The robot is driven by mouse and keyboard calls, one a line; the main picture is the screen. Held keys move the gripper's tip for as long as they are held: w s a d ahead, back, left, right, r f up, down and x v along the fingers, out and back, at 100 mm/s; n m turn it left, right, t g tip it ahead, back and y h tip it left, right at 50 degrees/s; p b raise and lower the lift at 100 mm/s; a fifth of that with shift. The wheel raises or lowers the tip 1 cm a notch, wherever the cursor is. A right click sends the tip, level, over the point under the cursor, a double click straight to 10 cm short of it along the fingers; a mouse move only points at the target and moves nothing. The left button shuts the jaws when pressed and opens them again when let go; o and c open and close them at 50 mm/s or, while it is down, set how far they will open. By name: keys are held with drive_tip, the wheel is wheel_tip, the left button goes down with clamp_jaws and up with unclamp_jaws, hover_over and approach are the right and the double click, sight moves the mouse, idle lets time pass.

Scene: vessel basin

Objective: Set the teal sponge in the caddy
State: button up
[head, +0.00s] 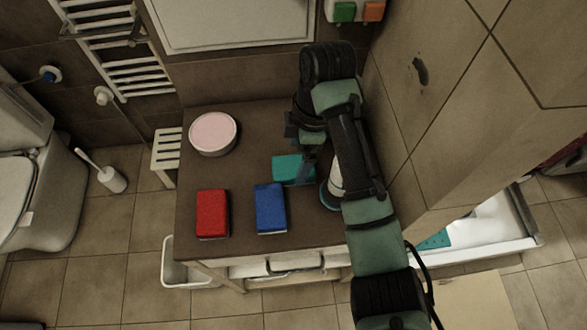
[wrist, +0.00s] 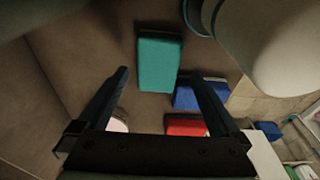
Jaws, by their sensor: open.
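The teal sponge (head: 287,169) lies flat on the dark counter, towards its right side. My gripper (head: 308,158) is over the sponge's right part in the head view and hides some of it. In the wrist view the teal sponge (wrist: 159,62) shows ahead, between the fingertips of my open gripper (wrist: 158,75). Nothing is held, and I cannot tell how high the fingers are above it. A pale wall holder, which looks like the caddy (head: 357,20), is at the top edge of the head view, cut off, with a green and an orange sponge in it.
On the counter (head: 240,160) are a red sponge (head: 212,214), a blue sponge (head: 271,208) and a round pink-topped dish (head: 213,133). A white cylindrical object with a blue base (head: 333,190) stands close to the right of the teal sponge, partly behind my arm. A tiled wall rises at right.

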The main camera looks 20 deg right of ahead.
sight(294, 166)
drive_tip(key=shift+w+a+f, duration=0.1)
drive_tip(key=shift+a+f, duration=0.15)
drive_tip(key=shift+f, duration=0.95)
drive_tip(key=shift+w+a+f, duration=0.1)
drive_tip(key=shift+a+f, duration=0.1)
drive_tip(key=shift+f, duration=0.95)
drive_tip(key=shift+f, duration=0.15)
drive_tip(key=c, duration=1.4)
